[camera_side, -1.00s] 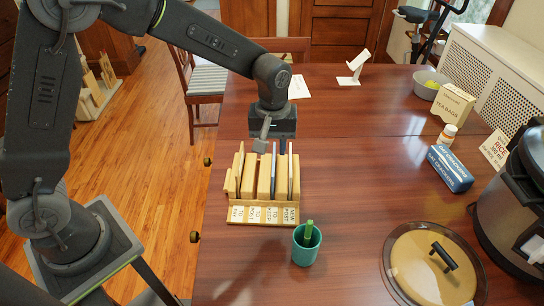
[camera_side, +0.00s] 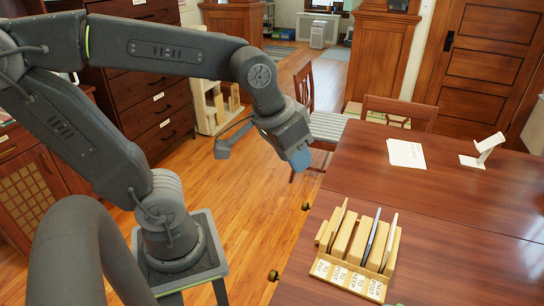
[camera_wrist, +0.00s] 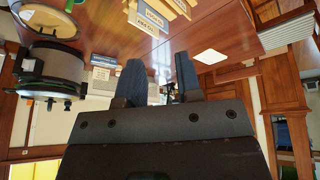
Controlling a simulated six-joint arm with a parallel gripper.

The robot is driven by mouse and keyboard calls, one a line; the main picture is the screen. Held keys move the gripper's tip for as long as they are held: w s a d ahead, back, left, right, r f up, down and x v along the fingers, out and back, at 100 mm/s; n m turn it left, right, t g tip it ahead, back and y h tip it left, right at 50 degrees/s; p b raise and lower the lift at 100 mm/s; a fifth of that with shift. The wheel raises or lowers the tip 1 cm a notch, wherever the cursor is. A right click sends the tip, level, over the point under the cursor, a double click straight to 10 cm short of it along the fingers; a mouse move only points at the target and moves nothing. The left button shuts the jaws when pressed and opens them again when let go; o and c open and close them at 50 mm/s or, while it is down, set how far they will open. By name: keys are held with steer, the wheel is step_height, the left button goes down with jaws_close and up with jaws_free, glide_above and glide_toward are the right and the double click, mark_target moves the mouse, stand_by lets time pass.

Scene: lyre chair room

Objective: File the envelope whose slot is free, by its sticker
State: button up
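The wooden letter rack (camera_side: 335,271) stands on the table, with upright dividers and labels along its front, including TO PAY, TO POST, TO KEEP and NEW POST. Thin envelopes stand upright between the dividers: one blue-edged (camera_side: 371,238), one pale (camera_side: 390,243) towards the right and a thin edge at the left. Their stickers cannot be made out. My gripper (camera_side: 299,158) is off the table's left edge, above the floor, beyond and left of the rack. In the wrist view, my gripper (camera_wrist: 159,68) has its two blue fingers apart with nothing between them. The rack's labels (camera_wrist: 153,12) show at the top there.
A white sheet (camera_side: 406,154) and a white stand (camera_side: 484,150) are on the table's far part. Chairs (camera_side: 328,126) stand by the table. A large pot (camera_wrist: 50,75) shows left in the wrist view. The table right of the rack is clear.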

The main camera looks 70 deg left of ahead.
steer(key=s, duration=0.2)
steer(key=s+m, duration=0.1)
steer(key=shift+a+t, duration=0.35)
steer(key=shift+t, duration=0.05)
steer(key=shift+o, duration=0.5)
steer(key=shift+s+a+f, duration=0.1)
steer(key=shift+s+f, duration=0.05)
steer(key=shift+s, duration=0.25)
steer(key=shift+w, duration=0.1)
steer(key=n+g, duration=0.5)
steer(key=n, duration=0.3)
glide_above(332, 234)
step_height(332, 234, down, 14)
step_height(332, 234, down, 8)
steer(key=shift+w, duration=0.15)
steer(key=shift+w+a+f, duration=0.1)
steer(key=shift+f, duration=1.25)
steer(key=shift+a+f, duration=0.1)
steer(key=shift+f, duration=1.2)
